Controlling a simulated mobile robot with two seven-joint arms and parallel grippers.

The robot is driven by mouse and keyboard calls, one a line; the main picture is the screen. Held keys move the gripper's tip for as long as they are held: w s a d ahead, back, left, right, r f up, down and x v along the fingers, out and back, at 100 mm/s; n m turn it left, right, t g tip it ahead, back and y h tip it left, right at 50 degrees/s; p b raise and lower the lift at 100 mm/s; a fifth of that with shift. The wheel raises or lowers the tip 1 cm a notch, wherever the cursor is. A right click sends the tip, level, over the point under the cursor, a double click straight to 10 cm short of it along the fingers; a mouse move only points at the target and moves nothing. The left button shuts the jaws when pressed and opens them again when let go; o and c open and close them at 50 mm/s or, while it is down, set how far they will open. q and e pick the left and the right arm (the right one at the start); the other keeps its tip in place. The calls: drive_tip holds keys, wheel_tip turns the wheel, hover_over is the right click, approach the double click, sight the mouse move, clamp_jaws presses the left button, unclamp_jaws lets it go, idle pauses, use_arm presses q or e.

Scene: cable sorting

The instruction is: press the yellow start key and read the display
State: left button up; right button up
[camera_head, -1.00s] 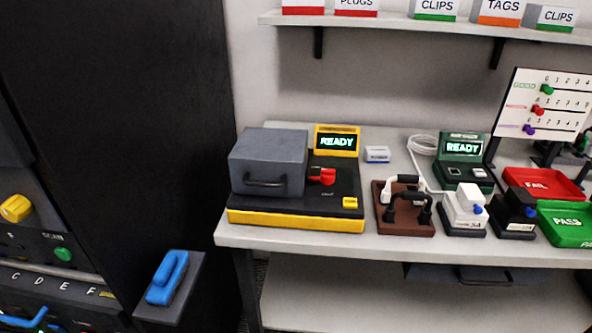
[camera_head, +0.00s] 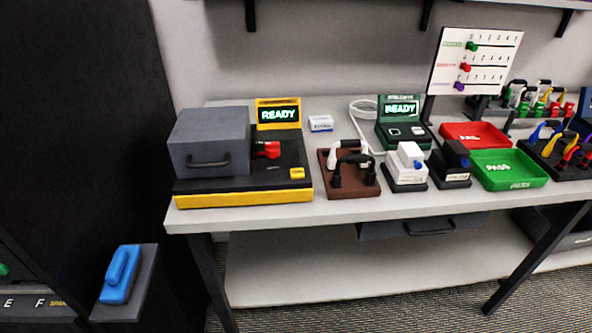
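The yellow start key (camera_head: 297,173) sits at the front right corner of a black tester with a yellow base (camera_head: 240,196). The display (camera_head: 278,114) in a yellow housing stands at the tester's back and reads READY in green. A grey box-like cover with a handle (camera_head: 209,142) sits on the tester's left part. A red part (camera_head: 267,149) shows beside the cover. Neither of my grippers is in view.
A green device (camera_head: 403,122) also reads READY. A brown holder (camera_head: 349,173), white and black units, a red tray (camera_head: 474,135) and a green tray (camera_head: 509,170) stand to the right. A dark cabinet (camera_head: 80,130) is at left, with a blue handled thing (camera_head: 120,274) beside it.

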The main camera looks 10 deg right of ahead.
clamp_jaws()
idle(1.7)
